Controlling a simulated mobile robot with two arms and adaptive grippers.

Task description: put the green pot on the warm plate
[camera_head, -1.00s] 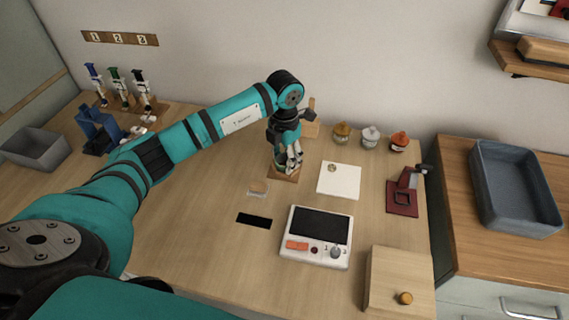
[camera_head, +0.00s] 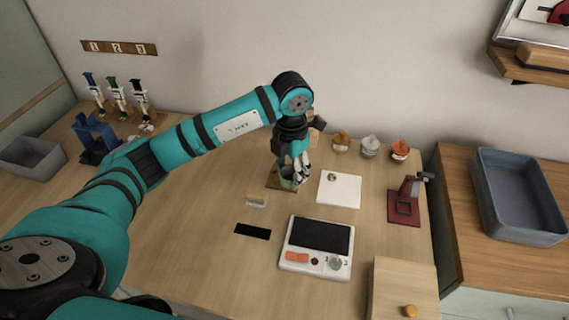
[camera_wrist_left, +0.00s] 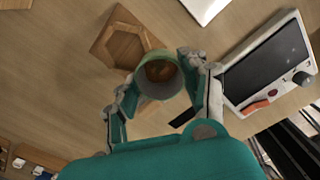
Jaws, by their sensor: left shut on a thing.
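The green pot (camera_wrist_left: 158,75) is between the fingers of my left gripper (camera_wrist_left: 165,88), which is shut on it. Its brown inside shows from above in the left wrist view. In the head view the pot (camera_head: 287,184) is partly hidden by my left gripper (camera_head: 296,177), over the edge of a wooden hexagonal stand (camera_head: 275,185). The wrist view shows the stand (camera_wrist_left: 112,30) beside and behind the pot. I cannot tell how high the pot is. The warm plate (camera_head: 318,238), a white device with a black top, stands nearer and to the right. My right gripper is not seen.
A white square pad (camera_head: 340,193) bears a small round thing. Several jars (camera_head: 369,147) stand by the wall. A red stand (camera_head: 403,206) is at the right, a wooden box (camera_head: 400,285) at front right. A black strip (camera_head: 253,231) lies left of the warm plate.

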